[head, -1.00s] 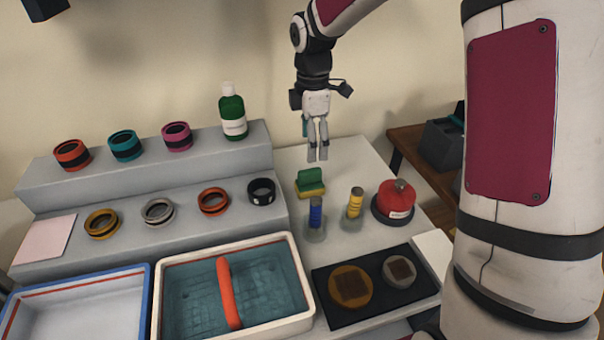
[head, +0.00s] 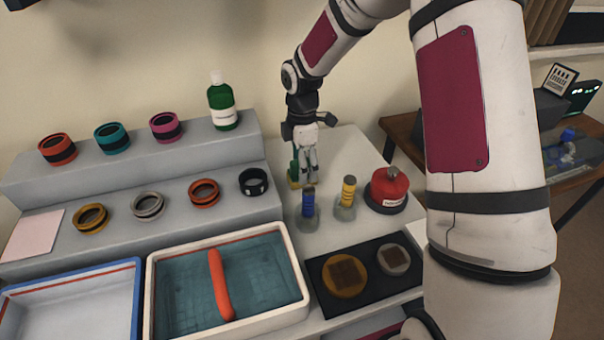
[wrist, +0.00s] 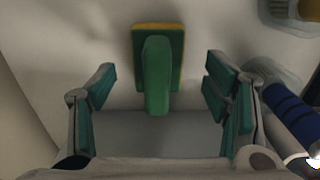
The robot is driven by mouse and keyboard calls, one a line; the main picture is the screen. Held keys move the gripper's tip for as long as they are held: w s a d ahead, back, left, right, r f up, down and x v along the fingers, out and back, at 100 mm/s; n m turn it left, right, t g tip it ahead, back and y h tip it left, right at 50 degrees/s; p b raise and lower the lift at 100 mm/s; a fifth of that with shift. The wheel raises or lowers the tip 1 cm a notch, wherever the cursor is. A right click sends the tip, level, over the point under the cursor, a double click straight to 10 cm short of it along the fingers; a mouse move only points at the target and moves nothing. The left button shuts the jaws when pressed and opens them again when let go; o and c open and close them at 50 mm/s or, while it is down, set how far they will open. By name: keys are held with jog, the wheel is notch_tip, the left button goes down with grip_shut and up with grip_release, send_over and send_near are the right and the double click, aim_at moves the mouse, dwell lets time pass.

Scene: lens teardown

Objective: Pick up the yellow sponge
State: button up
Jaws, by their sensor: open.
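The yellow sponge (wrist: 182,54) has a green top and a raised green grip (wrist: 157,75). In the wrist view it lies ahead of my gripper (wrist: 158,95), centred between the spread fingers and apart from both. In the head view the sponge (head: 293,180) stands on the grey table behind the blue-banded bottle, partly hidden by my gripper (head: 310,178). My gripper is open and empty, pointing down, low over the table beside the sponge.
A blue-banded bottle (head: 308,204) and a yellow-banded bottle (head: 346,198) stand close in front. A red container (head: 387,190) is to the right. A stepped grey stand (head: 140,170) with rings is left. A white tray (head: 290,262) and black mat (head: 325,278) lie nearer.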

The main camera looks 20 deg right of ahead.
notch_tip(320, 180, down, 4)
jog(key=shift+w+r, duration=0.15)
jog(key=shift+r, duration=0.05)
jog(key=c, duration=1.4)
jog(key=shift+o, duration=0.2)
jog(key=shift+r, duration=0.1)
notch_tip(320, 180, up, 10)
jog(key=o, duration=0.7)
jog(key=c, duration=0.4)
jog(key=shift+c, duration=0.2)
